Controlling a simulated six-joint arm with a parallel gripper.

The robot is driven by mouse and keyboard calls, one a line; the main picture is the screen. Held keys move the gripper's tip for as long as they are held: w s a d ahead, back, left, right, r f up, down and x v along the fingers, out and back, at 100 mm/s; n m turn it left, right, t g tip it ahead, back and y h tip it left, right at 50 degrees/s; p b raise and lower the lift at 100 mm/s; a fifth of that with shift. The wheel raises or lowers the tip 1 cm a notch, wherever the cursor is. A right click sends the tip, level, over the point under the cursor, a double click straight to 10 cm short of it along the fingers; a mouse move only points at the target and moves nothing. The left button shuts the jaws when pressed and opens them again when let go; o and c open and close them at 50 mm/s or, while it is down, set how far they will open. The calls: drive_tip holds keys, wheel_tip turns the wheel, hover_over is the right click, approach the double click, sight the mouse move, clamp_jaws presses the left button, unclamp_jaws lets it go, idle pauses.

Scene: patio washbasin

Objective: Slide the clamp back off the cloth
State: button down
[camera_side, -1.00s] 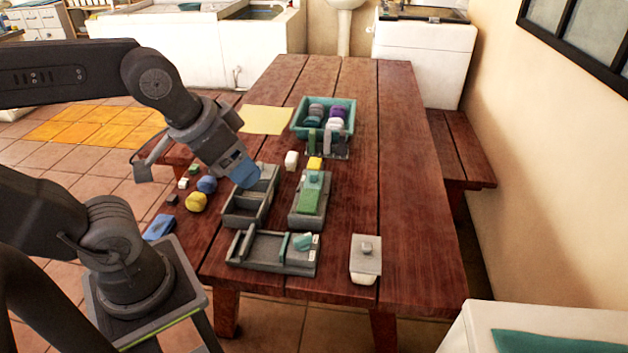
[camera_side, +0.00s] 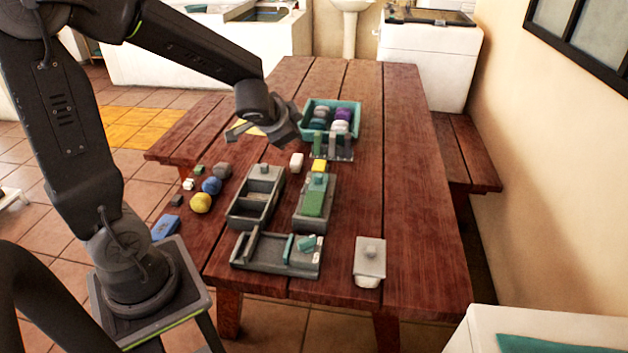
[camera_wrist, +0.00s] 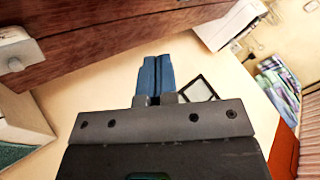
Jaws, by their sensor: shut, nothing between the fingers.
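A long grey tray (camera_side: 300,222) in the middle of the table holds a green piece (camera_side: 313,204) that looks like the cloth. A grey slider with a teal knob (camera_side: 318,180), which looks like the clamp, is at its far end, against or over the green piece; I cannot tell which. My gripper (camera_side: 276,127) is raised above the table, left of the teal bin and beyond the trays, apart from the clamp. Its blue fingers (camera_wrist: 153,76) are shut and empty in the wrist view.
A teal bin (camera_side: 306,108) with rolled items stands at the back. A divided grey tray (camera_side: 240,211) is left of the cloth's tray, a low tray (camera_side: 262,262) in front. A knobbed grey block (camera_side: 370,252) sits front right. Several balls lie left. The table's right side is clear.

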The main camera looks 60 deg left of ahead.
wheel_tip(320, 180, down, 5)
drive_tip(key=w+a+m+h, duration=0.1)
drive_tip(key=w+a+m, duration=0.1)
drive_tip(key=w+a, duration=0.1)
drive_tip(key=m+h, duration=0.3)
approach(317, 175)
drive_tip(key=s+d+r, duration=0.1)
drive_tip(key=s+d, duration=0.1)
drive_tip(key=shift+d+g, duration=0.1)
drive_tip(key=shift+g, duration=0.2)
drive_tip(key=x, duration=1)
drive_tip(key=shift+w+a, duration=1)
drive_tip(key=shift+a, duration=0.1)
drive_tip(key=shift+r, duration=0.1)
